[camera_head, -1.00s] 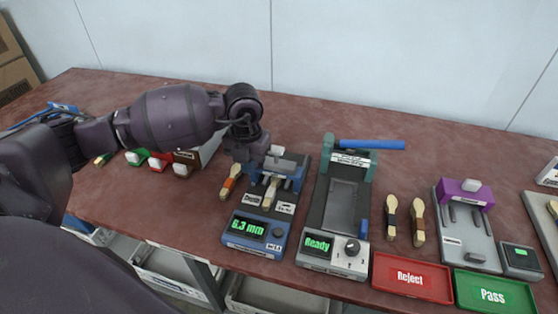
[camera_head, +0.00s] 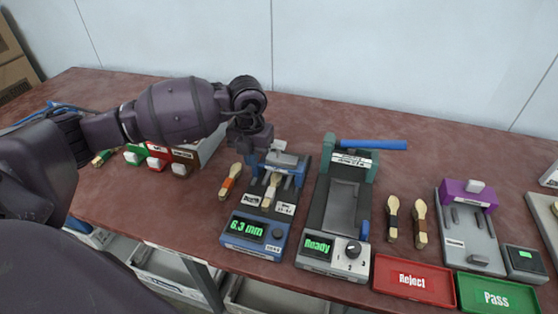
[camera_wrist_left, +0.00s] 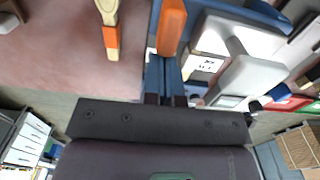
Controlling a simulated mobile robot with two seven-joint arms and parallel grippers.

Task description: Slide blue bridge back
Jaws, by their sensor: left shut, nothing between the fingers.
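The blue bridge (camera_head: 291,177) stands across the blue gauge (camera_head: 254,231) near its back end, with a grey-white handle (camera_head: 285,159) on top. My left gripper (camera_head: 259,152) is shut and empty beside the left back of the bridge. I cannot tell whether it touches it. In the left wrist view the shut fingers (camera_wrist_left: 166,80) are next to the pale handle (camera_wrist_left: 247,75). My right gripper is not in view.
An orange-banded spoon (camera_head: 230,182) lies left of the gauge. A green-posted press (camera_head: 313,215) stands close to its right. Red Reject (camera_head: 414,292) and green Pass (camera_head: 497,307) trays are at the front right. The table behind the gauge is clear.

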